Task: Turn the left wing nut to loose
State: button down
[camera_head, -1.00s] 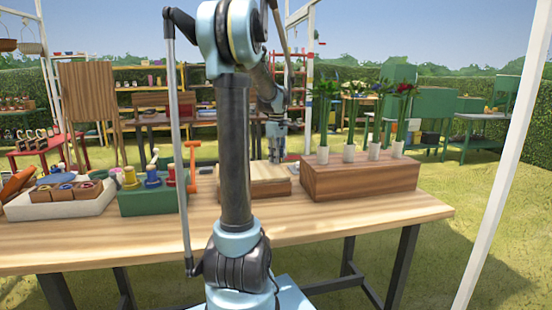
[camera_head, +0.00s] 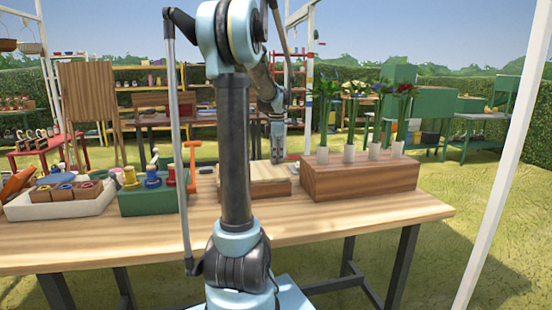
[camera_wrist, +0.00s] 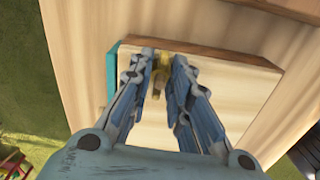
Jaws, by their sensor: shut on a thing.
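A flat light-wood press (camera_head: 262,172) lies on the table behind my arm's upright link, and its pale top board (camera_wrist: 235,93) fills the middle of the wrist view. A small brass wing nut (camera_wrist: 159,76) stands near the board's edge. My gripper (camera_wrist: 163,62) points down over it with its two fingers shut on it, one on each side. The fingertips hide much of the nut. In the head view my gripper (camera_head: 278,158) is at the press's back right part, and the nut is too small to see. No second wing nut shows clearly.
A long wooden block (camera_head: 360,180) with several flower vases stands right of the press. A green box with colored spools (camera_head: 152,200) and a white tray (camera_head: 60,207) stand to the left. An orange tool (camera_head: 192,165) stands upright near the press. The table's front strip is clear.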

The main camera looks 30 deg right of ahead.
jog(key=shift+s+n, duration=0.2)
jog(key=shift+n, duration=0.3)
jog(key=c, duration=1.6)
grip_release()
jog(key=shift+o, duration=0.7)
jog(key=shift+w, duration=0.1)
jog(key=shift+r, duration=0.1)
notch_tip(320, 180, up, 12)
jog(key=shift+a, duration=0.1)
